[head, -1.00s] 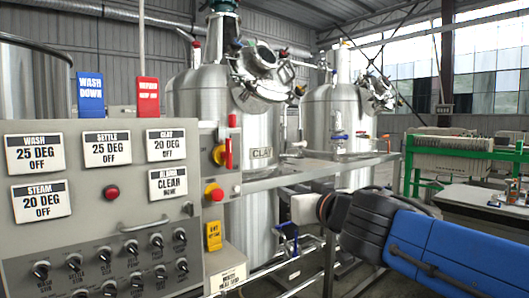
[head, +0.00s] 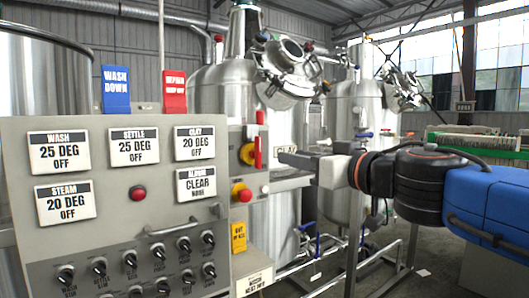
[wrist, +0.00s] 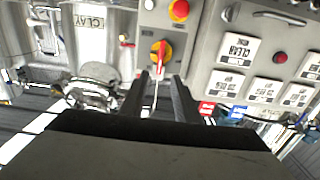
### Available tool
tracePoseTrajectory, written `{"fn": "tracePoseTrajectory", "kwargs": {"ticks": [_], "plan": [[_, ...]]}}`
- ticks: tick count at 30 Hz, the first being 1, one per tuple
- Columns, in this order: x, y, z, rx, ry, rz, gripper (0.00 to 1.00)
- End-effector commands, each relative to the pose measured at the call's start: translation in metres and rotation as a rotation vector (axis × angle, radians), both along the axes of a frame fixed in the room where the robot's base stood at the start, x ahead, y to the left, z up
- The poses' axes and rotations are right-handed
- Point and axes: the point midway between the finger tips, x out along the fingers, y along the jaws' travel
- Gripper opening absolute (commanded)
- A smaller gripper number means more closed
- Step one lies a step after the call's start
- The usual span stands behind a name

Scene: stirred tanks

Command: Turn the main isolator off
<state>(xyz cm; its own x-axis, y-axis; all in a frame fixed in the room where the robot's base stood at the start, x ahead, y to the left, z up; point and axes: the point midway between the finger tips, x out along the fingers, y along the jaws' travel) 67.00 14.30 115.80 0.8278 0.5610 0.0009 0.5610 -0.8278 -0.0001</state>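The main isolator (head: 248,153), a yellow plate with an upright red handle, is on the right side of the grey control panel (head: 110,225). The isolator also shows in the wrist view (wrist: 160,50), just beyond my fingertips, with its handle roughly in line with the gap between them. My gripper (head: 284,156) is to the right of the isolator in the head view, pointing left at it. Its two dark fingers are apart and empty in the wrist view (wrist: 159,80). I cannot tell whether a finger touches the handle.
A red stop button on yellow (head: 241,193) sits just below the isolator. A yellow tag (head: 239,236) hangs lower. The panel carries white status signs, several black knobs (head: 130,260) and a red lamp (head: 138,193). Steel tanks (head: 275,110), a rail and pipes stand behind my arm.

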Motion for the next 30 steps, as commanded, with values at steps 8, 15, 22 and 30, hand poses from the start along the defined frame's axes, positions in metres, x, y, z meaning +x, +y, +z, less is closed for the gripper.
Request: {"fn": "tracePoseTrajectory", "kwargs": {"ticks": [8,15,22,30], "plan": [[0.035,0.024,-0.001,0.001,0.003,0.001,0.29],[0.063,0.042,-0.001,-0.001,0.003,-0.001,0.29],[0.088,0.059,-0.002,-0.001,0.003,-0.001,0.29],[0.106,0.072,0.0,0.0,0.001,-0.001,0.29]]}}
